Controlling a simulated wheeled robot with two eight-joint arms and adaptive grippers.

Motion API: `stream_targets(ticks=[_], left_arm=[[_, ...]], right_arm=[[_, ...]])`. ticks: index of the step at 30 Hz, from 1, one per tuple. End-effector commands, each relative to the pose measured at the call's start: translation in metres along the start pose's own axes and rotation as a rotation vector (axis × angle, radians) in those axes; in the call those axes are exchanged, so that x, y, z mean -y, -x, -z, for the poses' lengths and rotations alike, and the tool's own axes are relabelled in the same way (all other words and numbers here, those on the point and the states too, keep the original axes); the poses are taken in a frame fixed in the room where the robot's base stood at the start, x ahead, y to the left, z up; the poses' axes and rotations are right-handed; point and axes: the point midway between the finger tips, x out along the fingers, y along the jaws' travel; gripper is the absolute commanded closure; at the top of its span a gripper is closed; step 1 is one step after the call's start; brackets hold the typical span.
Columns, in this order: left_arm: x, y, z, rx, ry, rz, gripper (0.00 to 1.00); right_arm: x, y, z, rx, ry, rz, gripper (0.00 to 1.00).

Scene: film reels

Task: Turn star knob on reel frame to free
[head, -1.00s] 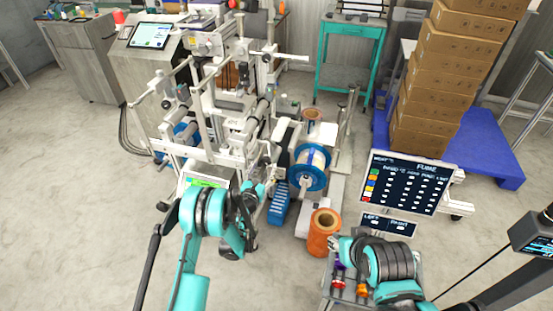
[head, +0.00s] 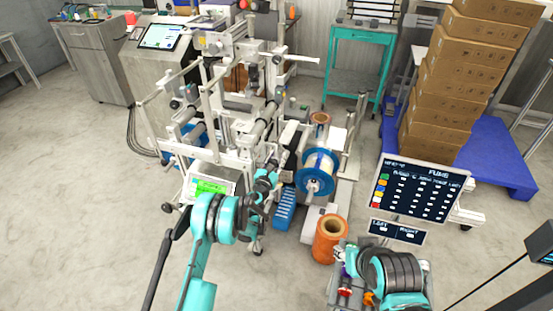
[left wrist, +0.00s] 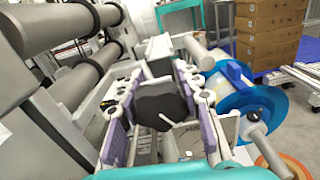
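A dark grey lobed knob, which looks like the star knob (left wrist: 160,104), shows in the left wrist view. My left gripper (left wrist: 160,118) is open, with its purple-padded fingers on either side of the knob. I cannot tell whether either pad touches it. In the head view my left gripper (head: 266,180) is at the machine's front right, and the knob is hidden there. The blue-flanged reel (head: 318,168) sits just right of the gripper, and it also shows in the left wrist view (left wrist: 245,104). My right gripper (head: 346,262) is low at the right; its fingers are unclear.
Grey rollers (left wrist: 75,85) lie close on the left in the left wrist view. An orange roll (head: 330,238) stands on the floor near my right arm. A display panel (head: 420,188) stands at the right. Stacked boxes (head: 445,90) are behind it. Floor at the left is clear.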

Motion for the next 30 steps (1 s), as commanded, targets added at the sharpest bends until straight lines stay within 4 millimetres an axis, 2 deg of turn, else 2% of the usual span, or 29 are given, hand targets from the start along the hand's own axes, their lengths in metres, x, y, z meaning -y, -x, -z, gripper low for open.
stream_targets(ticks=[9,16,25,30], left_arm=[[0.0001,-0.0002,-0.0001,0.000,0.000,0.000,0.99],[0.0002,-0.0002,-0.0001,0.000,0.011,0.000,0.99],[0.0003,-0.0003,-0.0001,0.000,0.296,0.000,1.00],[0.0003,-0.0003,-0.0001,0.000,0.374,0.000,1.00]], right_arm=[[0.0000,0.0000,0.0000,0.000,0.000,0.000,0.60],[0.0000,0.0000,0.0000,0.000,0.000,0.000,0.60],[0.0000,0.0000,0.0000,0.000,0.000,0.000,0.60],[0.0000,0.0000,0.0000,0.000,0.000,0.000,0.60]])
